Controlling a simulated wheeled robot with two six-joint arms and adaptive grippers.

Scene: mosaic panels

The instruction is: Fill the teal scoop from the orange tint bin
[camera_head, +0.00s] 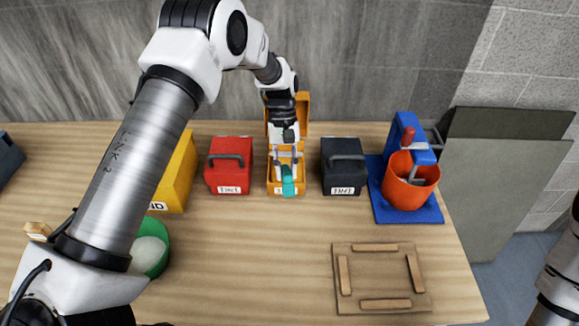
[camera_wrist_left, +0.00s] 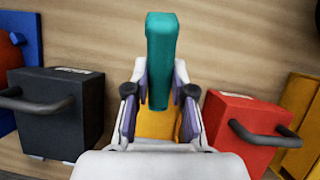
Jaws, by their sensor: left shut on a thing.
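The orange tint bin (camera_head: 273,188) stands at the back middle of the table, between a red bin and a dark bin. Its orange lid (camera_head: 303,106) stands open at the back. My left gripper (camera_head: 287,163) is over the bin's open top, shut on the teal scoop (camera_head: 288,183). In the left wrist view the scoop's teal handle (camera_wrist_left: 160,60) sticks out between the fingers, with orange (camera_wrist_left: 155,125) showing beneath. The scoop's bowl is hidden by the gripper, so I cannot tell whether it holds any tint. My right gripper is out of view.
The red bin (camera_head: 229,175) and dark bin (camera_head: 342,178) stand close on either side, lids shut. A blue mixer (camera_head: 405,130) with an orange-red bucket (camera_head: 410,190) is at right. A wooden frame (camera_head: 382,278) lies in front; a green bowl (camera_head: 160,262) and yellow box (camera_head: 176,180) are left.

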